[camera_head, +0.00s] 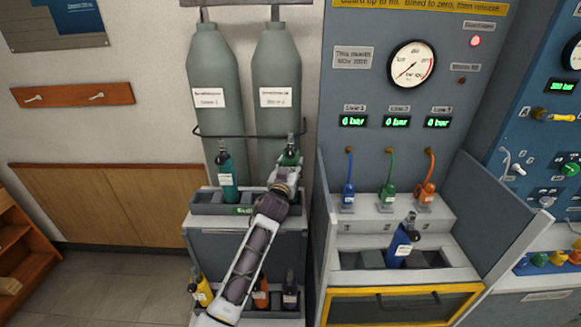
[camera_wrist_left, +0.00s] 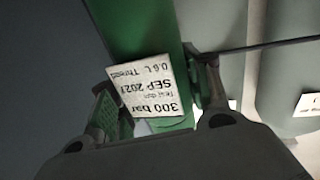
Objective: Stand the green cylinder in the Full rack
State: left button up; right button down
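The green cylinder (camera_head: 289,158) is upright at the right end of the Full rack (camera_head: 205,210), in front of the large grey tanks. My left gripper (camera_head: 285,178) is around it, and its lower part is hidden behind the gripper and arm. In the left wrist view the green cylinder (camera_wrist_left: 140,30) with its white label lies between the two fingers of my left gripper (camera_wrist_left: 158,105), which look closed on its sides. Whether its base touches the rack floor cannot be seen. My right gripper is in neither view.
A teal cylinder (camera_head: 227,178) stands in the left part of the rack. Yellow (camera_head: 203,291), orange (camera_head: 261,296) and dark (camera_head: 290,293) cylinders stand on a lower shelf. A blue cylinder (camera_head: 401,243) leans in the testbench bay at right. Two tall grey tanks (camera_head: 277,80) stand close behind.

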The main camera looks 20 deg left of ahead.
pick_arm(q)
jog(key=o, duration=0.5)
jog(key=shift+f, duration=0.25)
jog(key=shift+s+d+r, duration=0.1)
jog(key=shift+s+d, duration=0.05)
jog(key=shift+s, duration=1.85)
jog(key=shift+s+d+r, duration=0.1)
jog(key=shift+s, duration=1.9)
jog(key=shift+s+d, duration=0.15)
jog(key=shift+s, duration=1.85)
